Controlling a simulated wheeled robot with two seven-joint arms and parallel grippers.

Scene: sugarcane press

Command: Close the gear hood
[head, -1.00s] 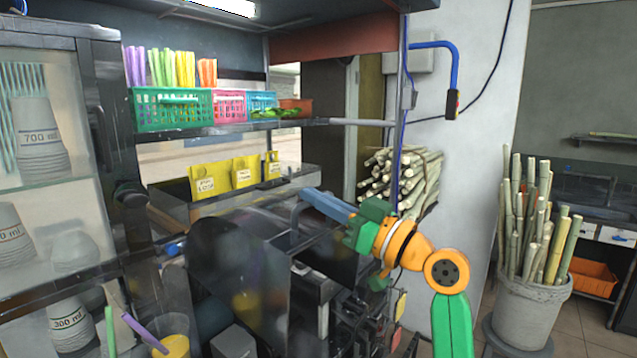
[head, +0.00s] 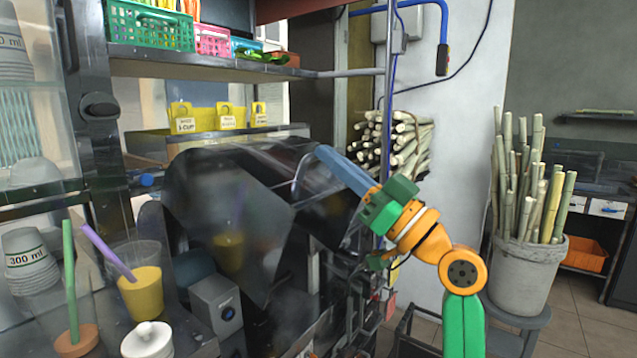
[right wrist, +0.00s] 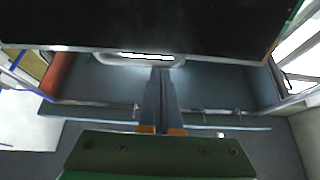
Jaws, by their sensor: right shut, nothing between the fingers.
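The gear hood (head: 215,195) is a dark, glossy metal cover over the press in the middle of the head view. Its large front panel slants down toward me, and a thin curved handle bar (head: 297,172) shows near its right part. My right gripper (head: 322,152) is shut and empty, with its blue-grey fingers at the hood's upper right, close to the bar. Contact cannot be told. In the right wrist view, the shut fingers (right wrist: 160,75) point up toward a pale handle bar under a wide dark panel (right wrist: 160,25), apparently the hood. My left gripper is out of view.
A shelf (head: 200,68) with coloured baskets hangs above the hood. Cups with straws (head: 140,290) sit at lower left. A bucket of cane (head: 525,280) stands at right.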

